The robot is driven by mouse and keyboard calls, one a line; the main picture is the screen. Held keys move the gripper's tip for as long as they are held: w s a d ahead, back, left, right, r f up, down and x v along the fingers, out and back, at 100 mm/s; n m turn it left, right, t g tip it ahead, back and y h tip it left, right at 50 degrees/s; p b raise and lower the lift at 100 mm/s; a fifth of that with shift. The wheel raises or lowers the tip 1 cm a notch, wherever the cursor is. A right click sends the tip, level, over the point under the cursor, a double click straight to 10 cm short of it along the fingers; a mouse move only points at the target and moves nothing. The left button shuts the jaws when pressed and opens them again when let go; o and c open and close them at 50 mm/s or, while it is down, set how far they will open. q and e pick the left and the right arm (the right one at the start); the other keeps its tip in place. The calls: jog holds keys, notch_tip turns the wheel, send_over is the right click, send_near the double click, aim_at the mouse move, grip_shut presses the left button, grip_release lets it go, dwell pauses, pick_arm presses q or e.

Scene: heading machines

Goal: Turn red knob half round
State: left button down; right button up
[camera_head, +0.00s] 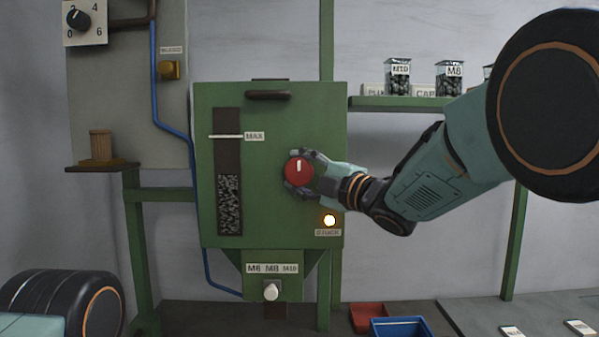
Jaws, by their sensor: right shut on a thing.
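The red knob (298,171) is round with a white mark that points up. It sits on the front of the green machine box (275,215). My right gripper (300,172) reaches in from the right and is shut on the red knob, its fingers around the knob's edge. Part of the knob's rim is hidden by the fingers. My left gripper is not in view; only a part of my left arm shows at the lower left.
A lit lamp (329,220) labelled STUCK is below the knob. A white knob (271,291) is under the box. A shelf (400,103) with jars is at the right. Red (367,317) and blue (401,328) bins stand below. A black dial (78,20) is at the upper left.

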jog(key=shift+c, duration=0.2)
jog(key=shift+r+n+g+p, duration=0.15)
jog(key=shift+n+g+p, duration=0.25)
jog(key=shift+n+p, duration=0.25)
jog(key=n+g+h+p, duration=0.1)
jog(key=n+p, duration=0.1)
jog(key=p, duration=0.1)
jog(key=shift+r+h, duration=0.1)
jog(key=shift+h, duration=0.3)
jog(key=shift+f+n+g+h+p, duration=0.2)
jog(key=shift+n+g+h+p, duration=0.7)
jog(key=shift+p, duration=0.95)
jog(key=o, duration=1.2)
jog(key=shift+d, duration=0.1)
